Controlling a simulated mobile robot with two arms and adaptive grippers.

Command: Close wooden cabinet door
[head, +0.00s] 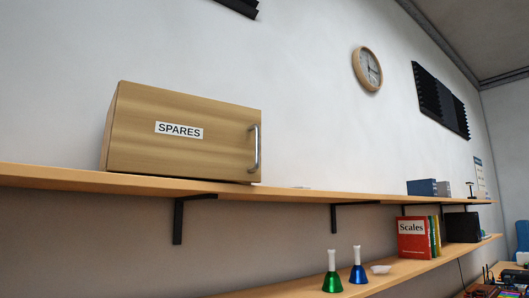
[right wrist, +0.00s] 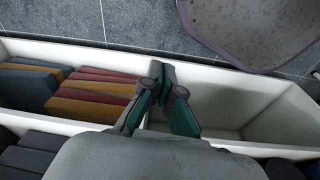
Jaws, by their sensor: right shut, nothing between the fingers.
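The wooden cabinet (head: 165,110) stands on the upper shelf at the left in the head view. Its front door (head: 200,155) bears a white "SPARES" label and a metal bar handle (head: 254,148) near its right edge. The door looks flush with the cabinet body, with no gap visible. My right gripper (right wrist: 163,82) shows only in the right wrist view, its fingertips together and empty, well away from the cabinet. My left gripper is in neither view.
The upper shelf (head: 300,194) also holds blue and grey boxes (head: 422,187). The lower shelf has green and blue handbells (head: 332,282) and a red "Scales" book (head: 412,238). Below my right gripper is a white divided bin (right wrist: 98,55) with coloured blocks (right wrist: 100,90).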

